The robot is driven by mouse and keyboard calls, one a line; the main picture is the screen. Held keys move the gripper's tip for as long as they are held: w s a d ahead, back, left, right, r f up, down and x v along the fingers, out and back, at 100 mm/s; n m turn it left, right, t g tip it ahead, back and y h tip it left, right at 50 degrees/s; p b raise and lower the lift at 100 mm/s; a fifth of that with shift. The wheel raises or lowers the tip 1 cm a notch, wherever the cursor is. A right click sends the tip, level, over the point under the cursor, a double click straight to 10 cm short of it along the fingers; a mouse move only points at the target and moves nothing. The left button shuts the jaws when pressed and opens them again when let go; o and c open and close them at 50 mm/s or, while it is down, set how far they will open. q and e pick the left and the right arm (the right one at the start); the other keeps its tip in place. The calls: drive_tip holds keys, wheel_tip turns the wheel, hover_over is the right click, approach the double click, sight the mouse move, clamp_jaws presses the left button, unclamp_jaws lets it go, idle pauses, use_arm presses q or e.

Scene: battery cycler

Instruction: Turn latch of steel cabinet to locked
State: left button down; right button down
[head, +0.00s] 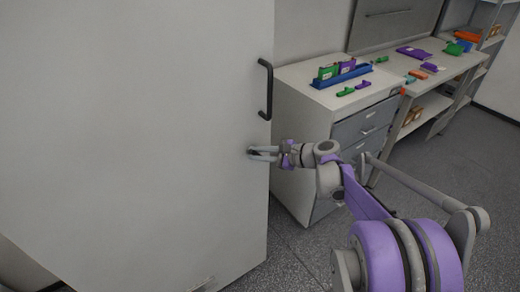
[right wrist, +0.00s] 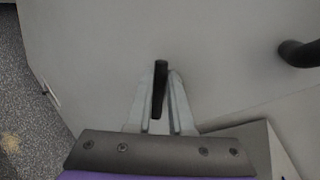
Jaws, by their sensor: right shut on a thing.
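The steel cabinet (head: 130,130) fills the left of the head view, a large pale grey door face with a black bar handle (head: 266,90) near its right edge. The handle also shows at the right of the right wrist view (right wrist: 300,53). The latch (right wrist: 159,88) is a small dark lever, seen in the right wrist view between the fingers. It looks nearly upright in that picture, with a slight tilt. My right gripper (head: 250,153) is at the door below the handle, shut on the latch. In the head view the fingers hide the latch. My left gripper is in neither view.
A grey drawer cabinet (head: 297,128) stands just right of the steel cabinet, close behind my right gripper. On it is a blue tray (head: 341,76) with green and purple pieces. A workbench (head: 433,66) and shelves continue to the back right. Speckled floor (head: 445,165) is open at right.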

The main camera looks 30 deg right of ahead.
drive_tip(key=shift+a+n+h+p, duration=0.35)
drive_tip(key=shift+n+h+p, duration=0.1)
drive_tip(key=shift+n+h, duration=0.45)
drive_tip(key=shift+a+f+n+g+h, duration=0.2)
drive_tip(key=shift+n+g+h, duration=0.1)
drive_tip(key=shift+n+h, duration=0.5)
drive_tip(key=shift+a+f+n+h, duration=0.1)
drive_tip(key=shift+f+n+h, duration=0.1)
drive_tip(key=shift+n+h, duration=0.45)
drive_tip(key=shift+a+f+n+h, duration=0.1)
drive_tip(key=shift+f+n+h, duration=0.1)
drive_tip(key=shift+n+h, duration=0.4)
drive_tip(key=shift+h, duration=0.25)
drive_tip(key=c, duration=0.8)
unclamp_jaws()
drive_tip(key=shift+s, duration=0.1)
